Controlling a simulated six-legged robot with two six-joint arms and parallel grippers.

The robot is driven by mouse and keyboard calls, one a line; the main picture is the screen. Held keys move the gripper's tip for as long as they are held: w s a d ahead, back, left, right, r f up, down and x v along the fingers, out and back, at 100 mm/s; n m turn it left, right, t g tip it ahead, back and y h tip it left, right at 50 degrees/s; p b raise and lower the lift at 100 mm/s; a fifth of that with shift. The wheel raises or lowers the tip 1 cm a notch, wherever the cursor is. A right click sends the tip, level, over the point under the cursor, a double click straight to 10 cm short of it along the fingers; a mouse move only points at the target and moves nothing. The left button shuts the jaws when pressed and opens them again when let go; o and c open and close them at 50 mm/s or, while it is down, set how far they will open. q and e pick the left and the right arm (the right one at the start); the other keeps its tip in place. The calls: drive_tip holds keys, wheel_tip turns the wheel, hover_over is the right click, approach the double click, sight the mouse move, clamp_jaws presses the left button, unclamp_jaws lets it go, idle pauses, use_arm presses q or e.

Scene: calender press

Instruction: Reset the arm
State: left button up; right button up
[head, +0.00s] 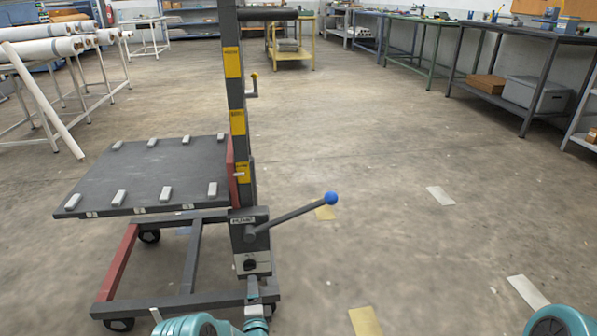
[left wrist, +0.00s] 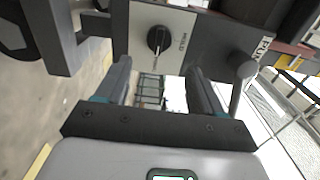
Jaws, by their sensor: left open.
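My left gripper (head: 256,288) is at the bottom of the head view, just below the control box of the lift cart. The left wrist view shows its two fingers (left wrist: 157,75) apart with nothing between them. The knob also shows on the cart's mast base in the head view (head: 250,265). The pump lever (head: 295,215), with a blue ball end, sticks out to the right. My right gripper is out of view; only a teal piece of my arm shows at bottom right.
The cart's dark platform (head: 150,178) carries several pale blocks and sits above a red and grey wheeled frame (head: 118,262). White rolls on racks (head: 40,50) stand at the left. Workbenches (head: 520,32) line the right and back. Open floor lies right of the cart.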

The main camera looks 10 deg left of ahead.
use_arm(q)
drive_tip(key=a+r+p, duration=0.3)
drive_tip(key=r+p, duration=1.8)
drive_tip(key=r, duration=0.5)
drive_tip(key=s+d+r+n+g+h+p, duration=0.1)
drive_tip(key=s+r+g+h+p, duration=0.3)
drive_tip(key=r+p, duration=0.5)
drive_tip(key=s+d+n+g+h+p, duration=0.1)
drive_tip(key=s+d+n+g+p, duration=0.2)
drive_tip(key=s, duration=0.8)
drive_tip(key=s+d+n+g+h+p, duration=0.2)
drive_tip(key=s+n+g, duration=0.3)
drive_tip(key=s, duration=0.7)
drive_tip(key=s+d+n+g+h+p, duration=0.2)
drive_tip(key=s+d+n+g+p, duration=0.2)
drive_tip(key=s+n, duration=0.4)
drive_tip(key=s+d+g, duration=0.1)
drive_tip(key=s, duration=0.2)
drive_tip(key=shift+s+p, duration=0.25)
drive_tip(key=shift+p, duration=0.05)
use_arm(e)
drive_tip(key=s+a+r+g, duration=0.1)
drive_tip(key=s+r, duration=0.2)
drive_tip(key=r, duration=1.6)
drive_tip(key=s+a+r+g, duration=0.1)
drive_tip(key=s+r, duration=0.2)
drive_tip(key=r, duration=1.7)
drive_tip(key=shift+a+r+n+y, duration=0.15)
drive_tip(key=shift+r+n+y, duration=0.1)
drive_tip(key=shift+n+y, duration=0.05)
